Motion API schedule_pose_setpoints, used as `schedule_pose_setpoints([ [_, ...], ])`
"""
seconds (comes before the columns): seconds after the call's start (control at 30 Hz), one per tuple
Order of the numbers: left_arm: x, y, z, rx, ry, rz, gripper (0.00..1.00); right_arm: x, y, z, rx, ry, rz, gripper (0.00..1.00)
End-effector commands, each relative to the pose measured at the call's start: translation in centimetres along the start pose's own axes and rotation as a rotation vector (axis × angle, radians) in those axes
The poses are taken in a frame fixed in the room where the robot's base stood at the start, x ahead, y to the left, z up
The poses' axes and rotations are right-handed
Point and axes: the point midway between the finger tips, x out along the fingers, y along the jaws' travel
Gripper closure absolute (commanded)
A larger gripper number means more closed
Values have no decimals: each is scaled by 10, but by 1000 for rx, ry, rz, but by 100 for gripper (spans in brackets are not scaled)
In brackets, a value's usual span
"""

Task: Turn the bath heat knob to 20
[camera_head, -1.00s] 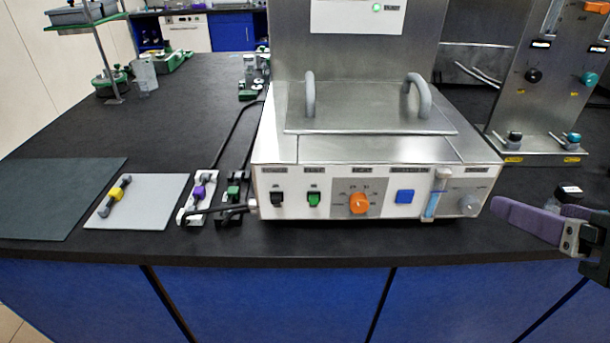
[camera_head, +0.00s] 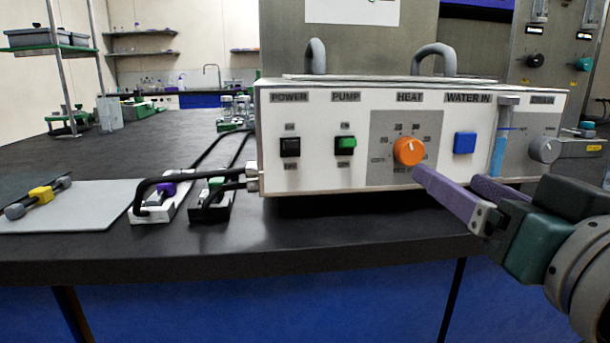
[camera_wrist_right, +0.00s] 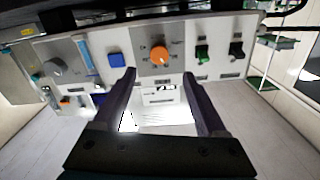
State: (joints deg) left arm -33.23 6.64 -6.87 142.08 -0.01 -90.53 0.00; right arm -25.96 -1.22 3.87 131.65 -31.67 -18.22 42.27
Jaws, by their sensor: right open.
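The orange heat knob (camera_head: 408,151) sits on a grey dial plate under the HEAT label on the white bath front panel (camera_head: 318,185). The dial numbers are too small to read. My right gripper (camera_head: 445,185) has purple fingers, open and empty, just in front of the panel, below and right of the knob. In the right wrist view, the knob (camera_wrist_right: 159,54) shows beyond the gap between the spread fingers (camera_wrist_right: 160,95), not touched by them. My left gripper is not in view.
Beside the knob are a green pump switch (camera_head: 345,143), a black power switch (camera_head: 290,147), a blue water-in button (camera_head: 465,142) and a grey drain knob (camera_head: 544,150).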

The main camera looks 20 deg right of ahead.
Motion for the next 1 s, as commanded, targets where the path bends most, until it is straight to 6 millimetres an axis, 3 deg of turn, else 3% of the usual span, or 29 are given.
schedule_pose_setpoints([
  [0.5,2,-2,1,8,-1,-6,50,81,0,-1,-2,1,-1,26],
  [0.7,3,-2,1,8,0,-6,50,93,0,-1,-2,-2,1,26],
  [0.93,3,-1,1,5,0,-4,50,93,0,-1,-1,-2,1,26],
  [1.0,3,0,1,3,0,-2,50,93,0,-1,-1,-2,1,31],
])
